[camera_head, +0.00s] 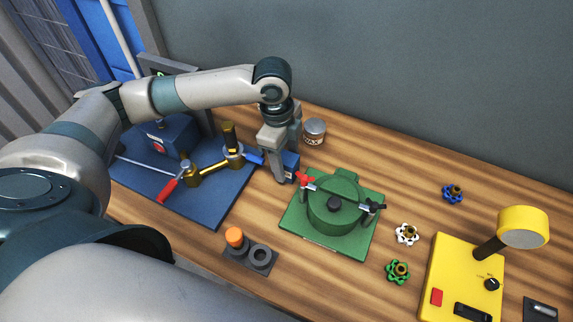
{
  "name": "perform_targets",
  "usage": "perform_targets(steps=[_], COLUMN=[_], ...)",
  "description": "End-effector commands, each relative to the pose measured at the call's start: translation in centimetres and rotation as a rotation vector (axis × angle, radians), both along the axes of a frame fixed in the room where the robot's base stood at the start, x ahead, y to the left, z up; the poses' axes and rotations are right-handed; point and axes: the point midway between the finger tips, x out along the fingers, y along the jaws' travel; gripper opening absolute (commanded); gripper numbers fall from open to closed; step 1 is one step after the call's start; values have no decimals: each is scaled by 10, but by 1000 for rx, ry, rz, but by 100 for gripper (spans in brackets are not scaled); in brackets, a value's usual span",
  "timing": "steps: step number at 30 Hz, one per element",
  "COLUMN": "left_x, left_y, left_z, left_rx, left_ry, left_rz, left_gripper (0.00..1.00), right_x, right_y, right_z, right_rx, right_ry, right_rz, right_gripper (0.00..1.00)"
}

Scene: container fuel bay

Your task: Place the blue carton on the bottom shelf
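The blue carton (291,161) is small and box-shaped, near the back of the wooden bench, left of the green round-lidded unit. My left gripper (283,160) points down at it from above. One grey finger lies along the carton's left side and covers part of it; the other finger is mostly hidden behind it. The carton appears to be between the fingers, but I cannot tell whether they press on it or whether it touches the bench. My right gripper is not in view. No shelf can be made out.
A labelled can (314,131) stands just right of my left gripper. The green unit (336,205) is close in front. A blue plate with brass valve (207,168) lies left. Valve wheels (406,234) and a yellow device (462,285) are right. A grey wall is behind.

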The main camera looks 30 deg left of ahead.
Motion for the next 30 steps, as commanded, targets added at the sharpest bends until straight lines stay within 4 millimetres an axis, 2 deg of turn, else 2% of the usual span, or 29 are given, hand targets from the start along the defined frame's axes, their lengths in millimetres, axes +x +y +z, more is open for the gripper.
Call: perform_targets(steps=[1,5,7,8,14,19,23,30], left_x=[0,0,0,0,0,1,1,2], left_y=[0,0,0,0,0,0,0,0], left_z=[0,0,0,0,1,9,24,65], left_rx=[0,0,0,0,0,0,0,-1], left_ry=[0,0,0,0,-1,-3,-4,-5], left_rz=[0,0,0,0,0,0,-1,0], left_gripper=[43,12,11,8,8,8,8,8], right_x=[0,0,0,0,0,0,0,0], right_y=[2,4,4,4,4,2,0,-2], right_z=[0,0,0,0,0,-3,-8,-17], right_rx=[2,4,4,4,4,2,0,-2], right_ry=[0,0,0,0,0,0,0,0], right_rz=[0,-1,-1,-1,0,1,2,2], right_gripper=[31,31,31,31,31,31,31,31])
